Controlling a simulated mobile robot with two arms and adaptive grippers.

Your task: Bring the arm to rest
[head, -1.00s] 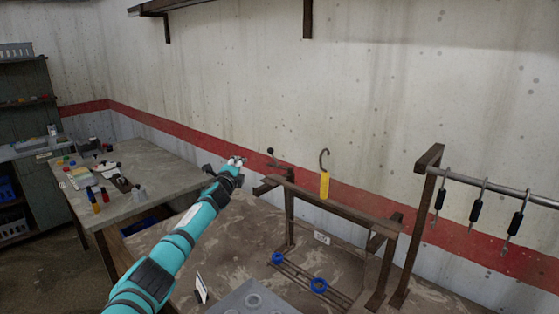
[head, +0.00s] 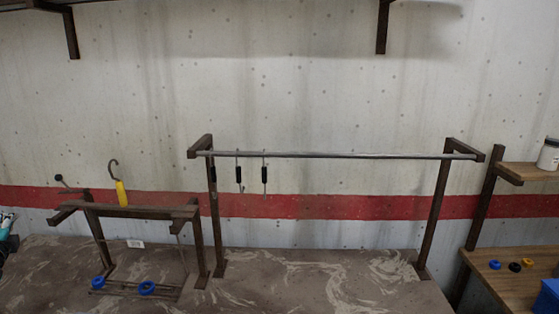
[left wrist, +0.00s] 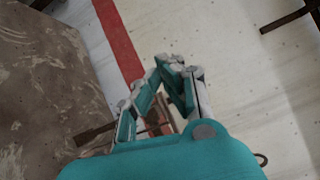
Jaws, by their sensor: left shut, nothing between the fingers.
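My left gripper (left wrist: 172,64) shows in the left wrist view with its teal fingers brought together and nothing between them. In the head view only a small part of it (head: 7,222) shows at the left edge. It is left of the small dark rack (head: 140,212) and apart from it. A hook with a yellow handle (head: 121,193) stands at that rack's top bar. Black-handled hooks (head: 264,175) hang at the left end of the metal rail (head: 340,155). My right gripper is not in view.
Blue rings (head: 147,287) sit low at the small rack. A wooden shelf unit (head: 510,265) with small rings and a blue bin (head: 547,297) stands at the right. The table (head: 310,280) under the rail is clear. Shelf brackets (head: 383,25) jut from the wall above.

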